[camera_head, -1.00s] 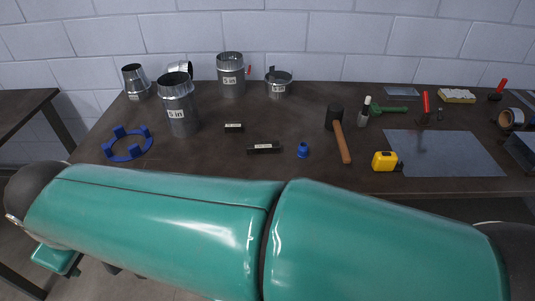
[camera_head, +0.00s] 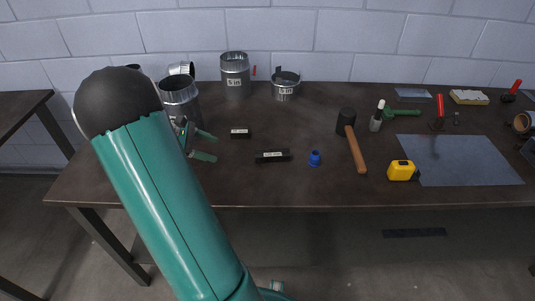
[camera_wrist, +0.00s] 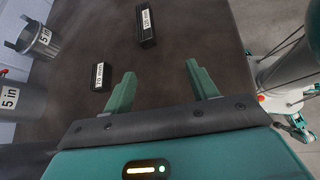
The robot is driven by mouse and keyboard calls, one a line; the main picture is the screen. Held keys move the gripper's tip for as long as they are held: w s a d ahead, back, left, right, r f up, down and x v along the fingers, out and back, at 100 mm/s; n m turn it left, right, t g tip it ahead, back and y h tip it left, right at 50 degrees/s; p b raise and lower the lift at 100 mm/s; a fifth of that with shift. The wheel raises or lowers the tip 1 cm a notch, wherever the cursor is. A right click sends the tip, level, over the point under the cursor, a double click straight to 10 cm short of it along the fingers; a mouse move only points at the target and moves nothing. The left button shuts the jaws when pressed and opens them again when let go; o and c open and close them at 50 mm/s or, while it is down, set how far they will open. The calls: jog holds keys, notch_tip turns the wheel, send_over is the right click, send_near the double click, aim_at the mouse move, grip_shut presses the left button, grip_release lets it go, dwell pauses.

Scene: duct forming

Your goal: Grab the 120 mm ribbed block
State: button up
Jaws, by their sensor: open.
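The 120 mm ribbed block (camera_head: 273,156) is a long black bar with a white label, lying flat on the dark table. It also shows at the top of the wrist view (camera_wrist: 147,25), beyond my fingertips. A shorter black block (camera_head: 240,132) with a white label lies behind and left of it; it is also in the wrist view (camera_wrist: 99,76), left of my left finger. My gripper (camera_head: 214,147) is open and empty, with green fingers pointing right toward the blocks. It also shows in the wrist view (camera_wrist: 164,80). It touches neither block.
A metal 5 in duct (camera_head: 180,98) stands close behind my gripper. More ducts (camera_head: 235,73) (camera_head: 285,87) stand at the back. Right of the long block are a blue cap (camera_head: 314,158), a mallet (camera_head: 354,142), a yellow tape measure (camera_head: 402,170) and a sheet (camera_head: 457,160).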

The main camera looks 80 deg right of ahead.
aim_at(266, 153)
jog(key=s+d+f+g, duration=0.1)
jog(key=d, duration=0.1)
jog(key=s+d+f, duration=0.1)
jog(key=s, duration=0.1)
jog(key=s+d+f+g, duration=0.1)
jog(key=s+d+f, duration=0.1)
jog(key=shift+d+n+g, duration=0.3)
jog(key=shift+d+n, duration=0.05)
jog(key=shift+n, duration=0.05)
jog(key=x, duration=0.7)
jog(key=shift+x, duration=3.15)
jog(key=shift+c, duration=0.5)
jog(key=shift+d+r, duration=0.1)
grip_shut()
